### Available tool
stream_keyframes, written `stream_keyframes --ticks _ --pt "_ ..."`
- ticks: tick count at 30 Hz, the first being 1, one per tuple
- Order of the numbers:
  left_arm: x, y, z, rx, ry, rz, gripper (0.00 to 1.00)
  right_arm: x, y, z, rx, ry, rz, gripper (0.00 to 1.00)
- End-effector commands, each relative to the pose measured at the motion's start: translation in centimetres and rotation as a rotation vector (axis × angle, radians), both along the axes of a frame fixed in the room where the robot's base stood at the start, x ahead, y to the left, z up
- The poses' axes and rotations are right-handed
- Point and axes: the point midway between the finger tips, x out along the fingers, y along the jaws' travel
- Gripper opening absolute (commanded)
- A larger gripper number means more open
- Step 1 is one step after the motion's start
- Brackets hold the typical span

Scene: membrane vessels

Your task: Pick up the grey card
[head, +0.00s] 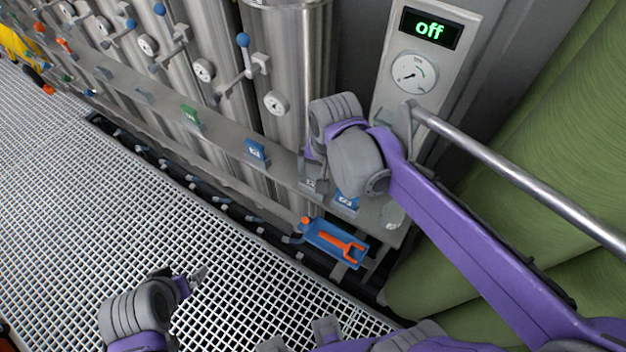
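A grey card (308,186) stands on the steel ledge, just left of a blue card, and is partly hidden by my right gripper. My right gripper (313,172) reaches down from above right, with its fingertips at this card. Whether the fingers are closed on it or only around it cannot be made out. More greyish cards (145,97) stand further left along the ledge. My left gripper (199,275) is low over the floor grating, away from the cards; its fingers are small and their opening is unclear.
A green card (190,118), a blue card (256,150) and another blue card (346,202) stand on the ledge (225,140). Steel vessels with gauges and blue-knobbed valves rise behind. A blue tray (330,243) with an orange tool is below. A panel (430,30) reads "off".

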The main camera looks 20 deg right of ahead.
Motion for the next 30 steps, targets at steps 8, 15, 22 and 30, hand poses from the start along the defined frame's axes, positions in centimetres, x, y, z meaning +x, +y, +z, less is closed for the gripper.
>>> stream_keyframes --ticks 8,15,22,30 --pt "0.1 0.0 0.2 0.0 -0.001 0.0 1.0 5.0 0.2 0.3 0.023 0.143 -0.286 1.0" --pt "0.0 0.0 -0.1 0.0 0.001 0.0 1.0 5.4 0.2 -2.1 0.024 0.161 -0.324 1.0" --pt "-0.1 0.0 -0.4 0.0 0.002 0.0 1.0 5.4 0.2 -5.1 0.023 0.16 -0.322 1.0" --pt "-0.1 0.0 -0.3 0.0 0.002 0.0 1.0 6.1 -0.2 -7.9 0.024 0.159 -0.322 1.0"
